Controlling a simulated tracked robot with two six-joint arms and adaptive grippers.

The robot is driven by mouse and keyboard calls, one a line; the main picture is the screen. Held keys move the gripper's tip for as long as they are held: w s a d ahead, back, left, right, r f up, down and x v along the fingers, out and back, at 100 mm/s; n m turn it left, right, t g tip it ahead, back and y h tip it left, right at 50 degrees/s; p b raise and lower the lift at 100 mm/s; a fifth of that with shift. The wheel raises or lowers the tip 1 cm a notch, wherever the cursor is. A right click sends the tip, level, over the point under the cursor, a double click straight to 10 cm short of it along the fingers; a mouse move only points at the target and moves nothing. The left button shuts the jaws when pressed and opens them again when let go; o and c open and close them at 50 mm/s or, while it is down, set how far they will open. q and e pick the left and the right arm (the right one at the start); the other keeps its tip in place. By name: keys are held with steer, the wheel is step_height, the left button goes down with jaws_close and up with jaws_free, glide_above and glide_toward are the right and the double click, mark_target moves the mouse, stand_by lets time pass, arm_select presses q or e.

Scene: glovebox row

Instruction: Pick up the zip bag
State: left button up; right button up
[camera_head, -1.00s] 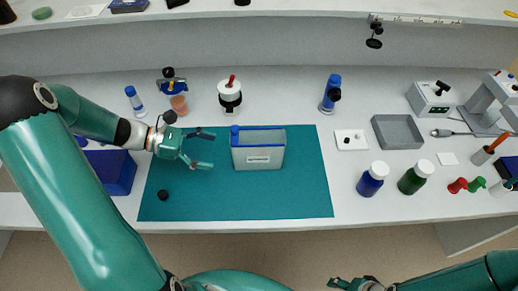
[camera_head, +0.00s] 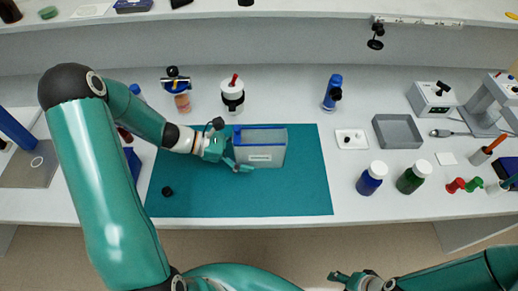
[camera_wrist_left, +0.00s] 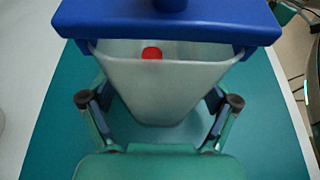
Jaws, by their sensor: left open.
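The zip bag (camera_head: 262,155) stands upright on a teal mat (camera_head: 240,200) in the head view. My left gripper (camera_head: 236,152) is open at the bag's left end. In the wrist view its fingers (camera_wrist_left: 158,105) are on either side of the bag's lower part; contact is unclear. My right gripper (camera_head: 345,279) is low at the bottom edge, away from the bag.
A small black cap (camera_head: 167,191) lies on the mat's left. Behind stand a white-and-black jar (camera_head: 232,95) and a blue bottle (camera_head: 332,92). To the right are a grey tray (camera_head: 397,131), a blue bottle with white lid (camera_head: 371,179) and a green one (camera_head: 411,179).

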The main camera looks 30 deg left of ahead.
mark_target(247, 147)
arm_select(q)
steer(key=c, duration=1.4)
steer(key=shift+o, duration=0.2)
steer(key=shift+r, duration=0.2)
step_height(247, 147, up, 19)
steer(key=shift+f+b, duration=5.65)
steer(key=shift+f, duration=1.85)
steer(key=shift+f+b, duration=0.45)
steer(key=shift+f, duration=0.25)
steer(key=shift+f+b, duration=0.95)
steer(key=shift+f, duration=0.55)
